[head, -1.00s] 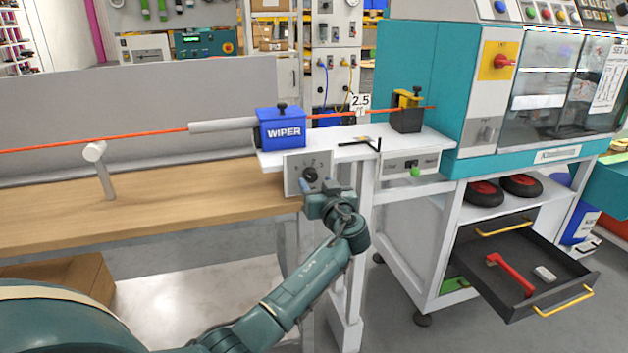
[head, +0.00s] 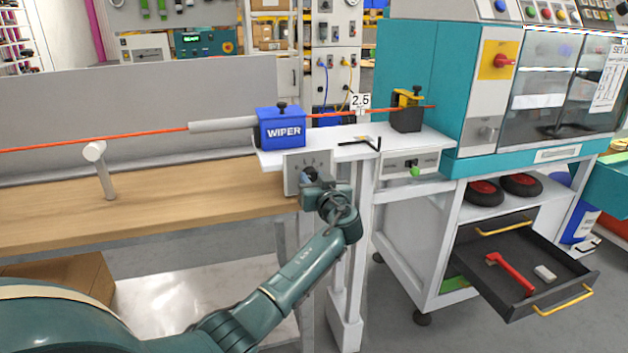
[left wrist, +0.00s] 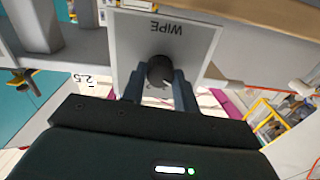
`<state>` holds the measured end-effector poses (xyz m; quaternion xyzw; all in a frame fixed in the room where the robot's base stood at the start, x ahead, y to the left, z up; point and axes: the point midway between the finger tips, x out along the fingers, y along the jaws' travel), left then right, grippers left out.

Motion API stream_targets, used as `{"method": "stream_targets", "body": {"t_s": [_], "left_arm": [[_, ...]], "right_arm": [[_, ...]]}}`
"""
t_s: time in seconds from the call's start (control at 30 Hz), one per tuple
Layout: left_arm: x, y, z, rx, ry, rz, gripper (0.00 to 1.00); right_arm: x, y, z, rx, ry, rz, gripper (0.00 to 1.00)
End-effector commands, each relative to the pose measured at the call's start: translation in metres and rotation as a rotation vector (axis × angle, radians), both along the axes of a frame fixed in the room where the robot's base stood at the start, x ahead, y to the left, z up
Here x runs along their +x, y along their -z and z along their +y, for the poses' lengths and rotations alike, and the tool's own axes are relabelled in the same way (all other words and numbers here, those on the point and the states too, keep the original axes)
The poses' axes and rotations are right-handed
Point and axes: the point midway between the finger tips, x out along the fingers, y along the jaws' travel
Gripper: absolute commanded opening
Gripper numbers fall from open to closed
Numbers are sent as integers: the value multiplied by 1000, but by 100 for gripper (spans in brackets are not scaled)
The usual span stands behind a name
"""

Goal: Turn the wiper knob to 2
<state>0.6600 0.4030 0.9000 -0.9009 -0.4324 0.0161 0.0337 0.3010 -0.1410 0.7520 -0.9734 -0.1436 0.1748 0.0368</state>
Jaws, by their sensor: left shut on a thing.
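The wiper knob (left wrist: 160,70) is a round dark knob on a pale panel (left wrist: 195,38) lettered "WIPE" in the left wrist view, where the panel appears upside down. In the head view the panel (head: 292,176) hangs below the blue WIPER box (head: 282,130). My left gripper (left wrist: 160,86) is shut on the knob, with one finger on each side of it. In the head view my left gripper (head: 310,180) covers most of the knob. The knob's pointer and the dial numbers cannot be read. My right gripper is not in view.
An orange cable (head: 60,145) runs through the WIPER box to a black and yellow clamp (head: 406,112). A black hex key (head: 366,143) lies on the white shelf (head: 400,146). An open drawer (head: 520,300) holds a red tool (head: 510,271) at lower right.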

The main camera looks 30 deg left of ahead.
Motion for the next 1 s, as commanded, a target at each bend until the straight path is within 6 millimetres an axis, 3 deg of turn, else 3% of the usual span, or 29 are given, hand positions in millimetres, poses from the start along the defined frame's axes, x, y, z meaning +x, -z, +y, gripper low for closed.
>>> {"method": "stream_targets", "body": {"t_s": [0.1,0.47,1.0], "left_arm": [[0,0,0,-1,0,1,7],[0,1,0,37,-1,45,7],[0,1,0,324,0,380,7]], "right_arm": [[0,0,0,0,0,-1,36],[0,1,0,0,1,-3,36],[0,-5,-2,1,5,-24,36]]}}
